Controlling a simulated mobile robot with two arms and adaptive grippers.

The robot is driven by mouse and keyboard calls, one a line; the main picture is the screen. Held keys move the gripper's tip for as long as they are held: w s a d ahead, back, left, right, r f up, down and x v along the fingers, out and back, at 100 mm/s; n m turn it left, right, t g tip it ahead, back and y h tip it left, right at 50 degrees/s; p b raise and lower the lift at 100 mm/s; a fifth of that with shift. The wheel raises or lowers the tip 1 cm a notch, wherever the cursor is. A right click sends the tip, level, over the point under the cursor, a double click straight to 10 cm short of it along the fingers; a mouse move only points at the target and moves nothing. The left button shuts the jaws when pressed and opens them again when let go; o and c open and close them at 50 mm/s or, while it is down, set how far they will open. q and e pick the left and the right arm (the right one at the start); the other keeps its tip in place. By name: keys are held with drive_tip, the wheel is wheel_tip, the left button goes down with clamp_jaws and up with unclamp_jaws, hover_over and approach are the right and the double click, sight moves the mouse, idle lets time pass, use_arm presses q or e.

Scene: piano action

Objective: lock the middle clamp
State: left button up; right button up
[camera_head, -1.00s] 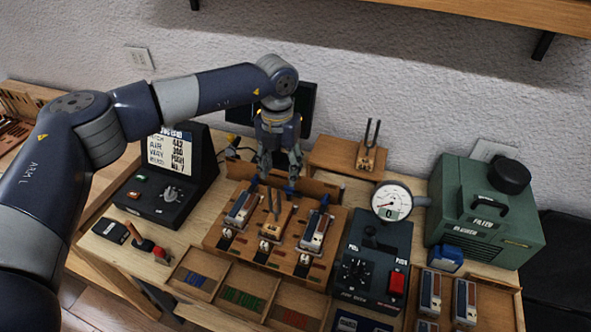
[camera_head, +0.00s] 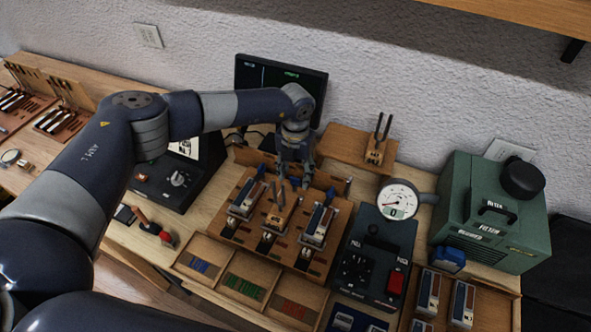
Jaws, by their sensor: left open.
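A wooden fixture board (camera_head: 238,237) has three stations side by side. The left and right stations each hold a silver-and-dark block; the middle one holds a light wooden piece (camera_head: 276,219) with two dark upright prongs. The middle clamp, behind the pronged piece, is mostly hidden by my left gripper (camera_head: 294,182). That gripper points down, open, with its fingers at the middle clamp. I cannot tell whether they touch it. My right gripper is not in view.
A pronged wooden piece (camera_head: 375,151) stands on a raised shelf behind. A round gauge (camera_head: 398,199) and a dark control box (camera_head: 372,262) stand to the right, with a green machine (camera_head: 490,215) beyond. Open trays (camera_head: 245,283) lie in front. A monitor (camera_head: 281,79) is behind my arm.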

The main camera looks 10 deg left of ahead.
use_arm(q)
drive_tip(key=shift+s+f, duration=0.15)
drive_tip(key=shift+f, duration=0.15)
drive_tip(key=shift+c, duration=1.1)
drive_tip(key=c, duration=0.8)
drive_tip(key=shift+c, duration=0.2)
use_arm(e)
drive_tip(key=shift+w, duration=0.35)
